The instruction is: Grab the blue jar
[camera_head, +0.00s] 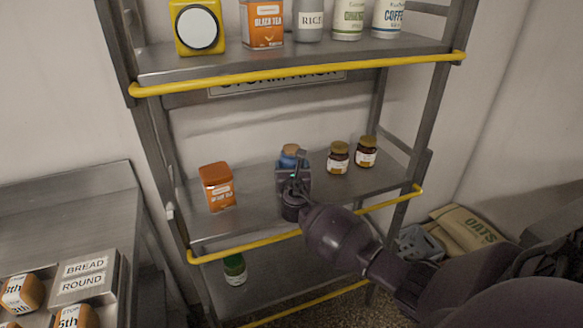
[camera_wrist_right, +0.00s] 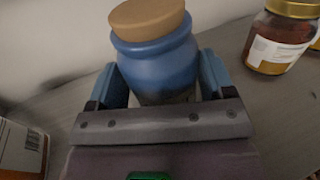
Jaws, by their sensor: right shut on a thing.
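The blue jar (camera_head: 291,154) has a tan cork-like lid and is on the middle shelf (camera_head: 255,205) of a metal rack. It also shows upright in the right wrist view (camera_wrist_right: 160,60). My right gripper (camera_head: 293,172) reaches in from the right and is shut on the jar, with one finger on each side of its body. In the right wrist view the gripper (camera_wrist_right: 163,92) hides the jar's lower part, and I cannot tell whether its base touches the shelf. My left gripper is not in view.
An orange tin (camera_head: 217,186) stands left of the jar, and two dark jam jars (camera_head: 338,157) (camera_head: 366,151) stand to its right. A yellow rail (camera_head: 240,246) runs along the shelf's front edge. The upper shelf holds several containers.

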